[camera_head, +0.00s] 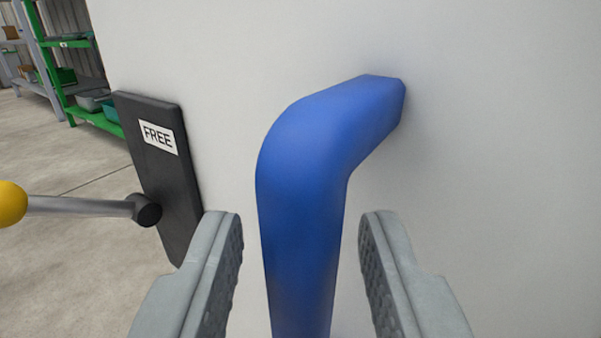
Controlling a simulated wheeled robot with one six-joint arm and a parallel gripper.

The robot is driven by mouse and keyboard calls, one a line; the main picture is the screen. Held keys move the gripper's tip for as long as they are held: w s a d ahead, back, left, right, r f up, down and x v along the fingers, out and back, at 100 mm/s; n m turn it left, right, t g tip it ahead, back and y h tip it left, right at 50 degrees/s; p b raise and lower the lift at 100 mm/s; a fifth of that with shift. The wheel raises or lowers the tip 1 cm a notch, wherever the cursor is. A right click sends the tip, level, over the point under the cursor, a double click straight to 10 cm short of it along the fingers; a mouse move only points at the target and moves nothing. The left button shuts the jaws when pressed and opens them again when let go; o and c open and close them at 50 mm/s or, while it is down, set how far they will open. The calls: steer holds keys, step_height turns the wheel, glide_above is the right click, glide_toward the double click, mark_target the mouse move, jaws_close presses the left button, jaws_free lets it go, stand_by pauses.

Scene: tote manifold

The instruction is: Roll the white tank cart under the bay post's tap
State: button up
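The white tank cart's pale wall (480,120) fills the middle and right of the view at close range. A thick blue handle (305,190) bends out from this wall and runs down out of the picture. My gripper (302,235) is open, with one finger on each side of the blue handle. Gaps show between the handle and both fingers. A black plate (160,185) with a white label reading FREE (159,137) is on the wall's left edge. A grey lever (80,206) with a yellow knob (10,203) sticks out left from it. No bay post or tap is in view.
Green shelving (75,70) with bins stands at the far upper left. Bare concrete floor (60,150) lies between it and the white wall. The lever and yellow knob jut out left of my gripper's left finger.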

steer(key=shift+w, duration=0.7)
steer(key=shift+c, duration=0.4)
jaws_close()
steer(key=shift+d, duration=0.1)
